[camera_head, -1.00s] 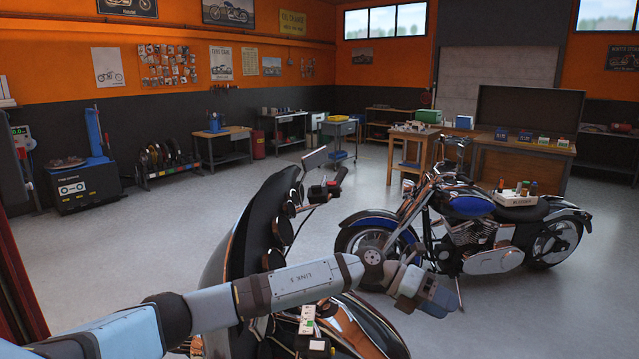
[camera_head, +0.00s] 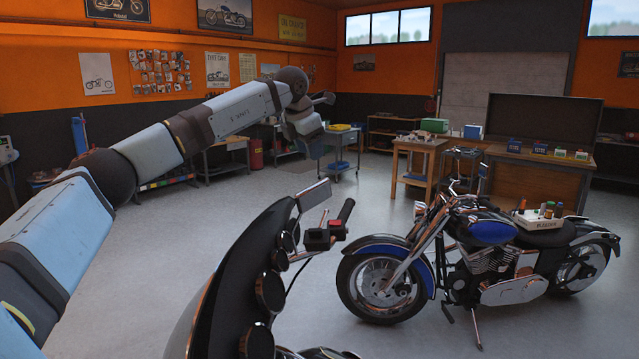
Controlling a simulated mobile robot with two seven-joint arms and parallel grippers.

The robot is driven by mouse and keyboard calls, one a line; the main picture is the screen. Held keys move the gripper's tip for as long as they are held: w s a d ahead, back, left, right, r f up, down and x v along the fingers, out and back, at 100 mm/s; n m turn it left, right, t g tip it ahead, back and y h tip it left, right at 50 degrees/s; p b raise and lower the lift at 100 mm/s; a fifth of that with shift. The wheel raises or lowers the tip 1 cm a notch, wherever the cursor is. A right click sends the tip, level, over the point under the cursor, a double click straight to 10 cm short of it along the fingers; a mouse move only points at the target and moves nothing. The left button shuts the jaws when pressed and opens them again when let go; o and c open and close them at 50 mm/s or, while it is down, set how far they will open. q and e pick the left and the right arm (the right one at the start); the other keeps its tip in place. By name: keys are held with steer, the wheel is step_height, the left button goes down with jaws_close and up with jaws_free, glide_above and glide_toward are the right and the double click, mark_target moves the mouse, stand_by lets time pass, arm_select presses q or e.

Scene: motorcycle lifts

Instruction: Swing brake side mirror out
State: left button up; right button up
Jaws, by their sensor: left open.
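The near black motorcycle (camera_head: 225,275) rises from the bottom edge, with round dials along its fairing. A grey, flat, rectangular mirror (camera_head: 313,194) stands tilted beside its right handlebar, above the brake-side control block (camera_head: 318,236) and the black grip (camera_head: 347,209). The mirror's reflecting face cannot be made out clearly. My left arm comes in from the left and arches over the dials. My left gripper (camera_head: 325,98) is open and empty, small in the picture, above the mirror and clear of it. My right gripper is not in view.
A blue and black motorcycle (camera_head: 490,255) stands to the right, with a parts tray (camera_head: 538,220) on its seat. A wooden table (camera_head: 418,150) and workbench (camera_head: 535,180) stand behind it. A tool cart (camera_head: 342,150) is at the back. Bare floor lies between the motorcycles.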

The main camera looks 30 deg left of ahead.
mark_target(319, 182)
arm_select(q)
steer(key=p+x, duration=0.3)
steer(key=x, duration=0.8)
steer(key=shift+a+p, duration=0.15)
steer(key=shift+p, duration=0.2)
steer(key=shift+w+f, duration=0.25)
steer(key=shift+f, duration=0.3)
steer(key=shift+w+f, duration=0.1)
steer(key=shift+f, duration=0.15)
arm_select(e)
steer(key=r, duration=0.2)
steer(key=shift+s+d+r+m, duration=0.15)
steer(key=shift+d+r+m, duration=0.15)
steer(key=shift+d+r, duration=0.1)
arm_select(q)
steer(key=shift+c, duration=0.3)
steer(key=shift+r, duration=0.1)
steer(key=c, duration=0.7)
jaws_close()
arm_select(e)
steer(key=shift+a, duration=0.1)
